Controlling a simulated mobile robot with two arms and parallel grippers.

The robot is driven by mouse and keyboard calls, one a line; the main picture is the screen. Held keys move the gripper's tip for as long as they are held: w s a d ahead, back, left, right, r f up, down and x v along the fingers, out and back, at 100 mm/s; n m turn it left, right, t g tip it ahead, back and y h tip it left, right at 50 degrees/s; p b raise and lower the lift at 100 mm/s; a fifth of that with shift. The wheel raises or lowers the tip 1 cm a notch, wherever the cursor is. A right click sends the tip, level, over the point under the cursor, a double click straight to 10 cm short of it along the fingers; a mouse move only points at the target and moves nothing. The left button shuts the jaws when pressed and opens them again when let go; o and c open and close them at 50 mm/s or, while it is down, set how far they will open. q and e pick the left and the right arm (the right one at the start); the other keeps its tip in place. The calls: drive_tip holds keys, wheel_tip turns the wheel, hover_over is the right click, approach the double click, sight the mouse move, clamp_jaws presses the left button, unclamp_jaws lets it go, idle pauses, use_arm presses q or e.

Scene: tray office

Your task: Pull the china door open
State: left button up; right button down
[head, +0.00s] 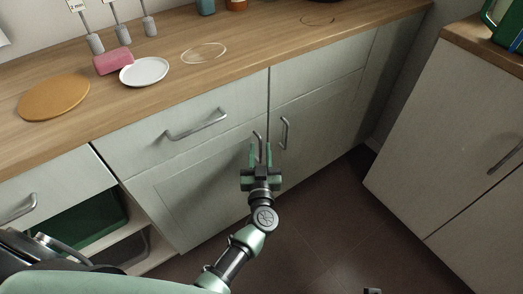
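Two pale grey cabinet doors sit side by side under the counter, the left door (190,192) and the right door (318,122). Both look shut; no label shows which is the china door. The left door's upright bar handle (257,138) is near its upper right corner. The right door's handle (284,133) is just across the gap. My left gripper (260,151) is at the left door's handle, its fingers apart with the bar appearing between them; I cannot tell whether they touch it. A small dark piece at the bottom edge, probably my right gripper (372,291), is mostly cut off.
A drawer (180,125) with a bar handle sits above the left door. An open compartment with a green bin (88,224) is at left. Another cabinet (445,135) stands at right. The counter holds a white plate (145,71) and pink block (113,61). Dark floor between is clear.

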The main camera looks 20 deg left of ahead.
use_arm(q)
drive_tip(key=shift+w+a, duration=0.15)
drive_tip(key=shift+w, duration=0.3)
clamp_jaws()
idle(1.1)
